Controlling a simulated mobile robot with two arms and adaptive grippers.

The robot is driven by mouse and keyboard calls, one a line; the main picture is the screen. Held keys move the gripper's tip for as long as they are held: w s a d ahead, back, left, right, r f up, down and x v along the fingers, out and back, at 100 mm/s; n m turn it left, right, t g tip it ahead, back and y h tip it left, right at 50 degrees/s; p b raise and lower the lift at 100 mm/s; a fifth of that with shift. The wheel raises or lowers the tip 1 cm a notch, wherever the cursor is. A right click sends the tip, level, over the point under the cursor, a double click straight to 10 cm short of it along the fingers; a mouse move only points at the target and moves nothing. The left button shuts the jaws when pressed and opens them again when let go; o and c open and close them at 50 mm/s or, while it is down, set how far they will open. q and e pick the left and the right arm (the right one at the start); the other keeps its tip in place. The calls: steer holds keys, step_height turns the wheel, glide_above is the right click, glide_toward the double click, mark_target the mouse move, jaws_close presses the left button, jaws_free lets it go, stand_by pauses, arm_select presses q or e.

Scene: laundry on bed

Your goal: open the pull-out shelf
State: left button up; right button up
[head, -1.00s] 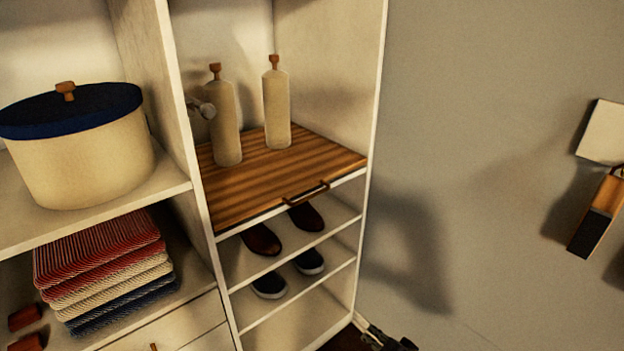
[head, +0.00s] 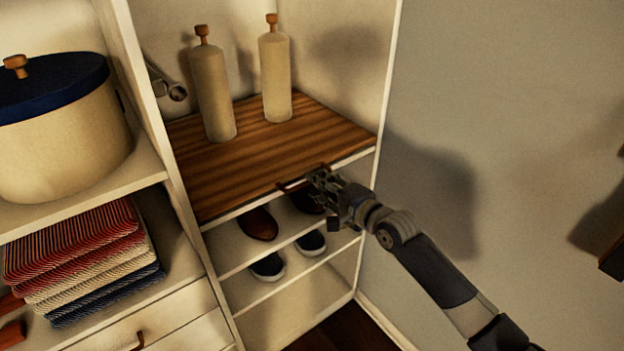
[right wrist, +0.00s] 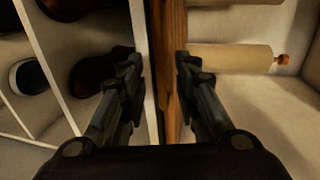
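The pull-out shelf (head: 270,155) is a striped wooden board in the white cabinet, with a thin bar handle (head: 289,184) on its front edge. It appears pushed in. My right gripper (head: 320,184) is at the right part of this handle in the head view, partly covering it. In the right wrist view my right gripper (right wrist: 159,68) has its fingers apart, one on each side of the shelf's front edge (right wrist: 158,110). Whether they touch the handle cannot be told. My left gripper is not in view.
Two beige bottles (head: 213,95) (head: 275,75) stand on the wooden board. Shoes (head: 258,224) sit on the shelves below. A pot (head: 60,140) and folded striped cloths (head: 75,265) are at left. A grey wall (head: 540,110) is at right.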

steer(key=x, duration=0.4)
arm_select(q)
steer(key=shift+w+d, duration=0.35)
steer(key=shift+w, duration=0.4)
arm_select(e)
jaws_close()
